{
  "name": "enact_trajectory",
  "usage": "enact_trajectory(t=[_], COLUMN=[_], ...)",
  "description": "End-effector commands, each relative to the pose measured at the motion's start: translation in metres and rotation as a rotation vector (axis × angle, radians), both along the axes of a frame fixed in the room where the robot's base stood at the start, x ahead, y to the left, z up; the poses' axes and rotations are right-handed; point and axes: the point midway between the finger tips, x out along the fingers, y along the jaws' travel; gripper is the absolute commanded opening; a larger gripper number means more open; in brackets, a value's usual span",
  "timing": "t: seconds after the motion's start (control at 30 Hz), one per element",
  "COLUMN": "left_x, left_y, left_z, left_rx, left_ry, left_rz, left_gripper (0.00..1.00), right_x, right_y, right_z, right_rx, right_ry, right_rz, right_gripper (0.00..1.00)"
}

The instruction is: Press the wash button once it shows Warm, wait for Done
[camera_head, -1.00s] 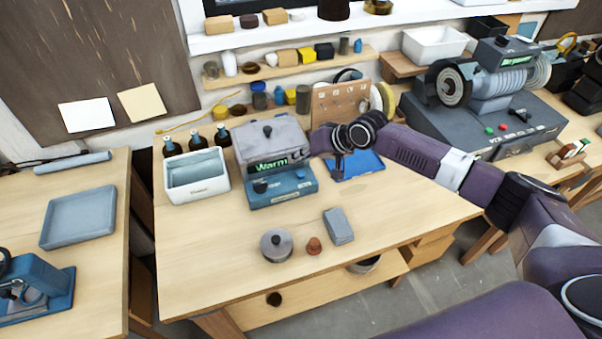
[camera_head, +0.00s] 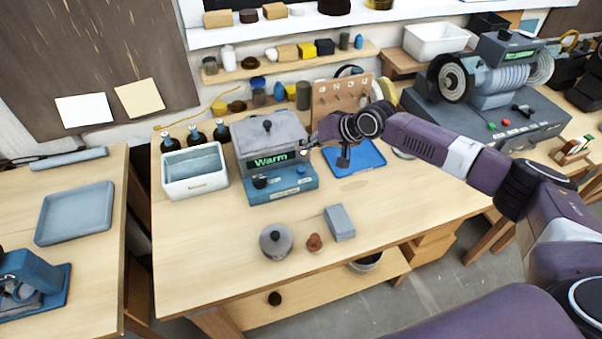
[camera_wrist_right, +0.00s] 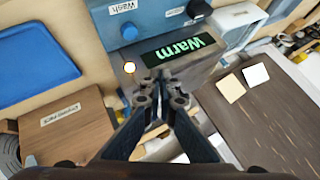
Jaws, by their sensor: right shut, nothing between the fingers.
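The ultrasonic-style washer (camera_head: 275,160) is a grey and blue box with a lidded top. Its display (camera_head: 271,159) reads Warm in green, also in the right wrist view (camera_wrist_right: 181,50). The round blue wash button (camera_wrist_right: 130,32) sits on its blue front panel beside the label Wash; it also shows in the head view (camera_head: 300,169). A small lit lamp (camera_wrist_right: 129,67) is by the display. My right gripper (camera_wrist_right: 160,80) is shut and empty, its tips by the display's edge and apart from the button in the picture. Contact cannot be told. My left gripper is not in view.
A white bin (camera_head: 194,185) stands left of the washer, with several dark bottles behind. A blue mat (camera_head: 354,158) and an upright pegboard (camera_head: 340,100) are to its right. A round grey pot (camera_head: 276,242), brown piece (camera_head: 314,242) and grey block (camera_head: 340,222) lie in front.

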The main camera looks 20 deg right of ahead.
Motion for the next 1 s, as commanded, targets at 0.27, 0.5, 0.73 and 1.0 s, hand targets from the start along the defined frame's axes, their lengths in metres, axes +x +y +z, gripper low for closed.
enact_trajectory(t=[0.27, 0.5, 0.73, 1.0], left_x=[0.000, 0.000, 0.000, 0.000], left_y=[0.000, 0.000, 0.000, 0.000], left_z=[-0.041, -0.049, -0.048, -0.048], left_rx=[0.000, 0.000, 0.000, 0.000], left_ry=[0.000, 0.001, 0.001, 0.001], left_rz=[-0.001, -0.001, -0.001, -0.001], left_gripper=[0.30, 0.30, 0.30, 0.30], right_x=[0.000, 0.000, 0.000, 0.000], right_y=[0.000, 0.000, 0.000, 0.000], right_z=[-0.046, -0.060, -0.060, -0.060], right_rx=[0.000, 0.001, 0.000, 0.000], right_ry=[0.002, 0.000, 0.000, 0.000], right_rz=[-0.001, -0.001, 0.000, 0.000], right_gripper=[0.00, 0.00, 0.00, 0.00])
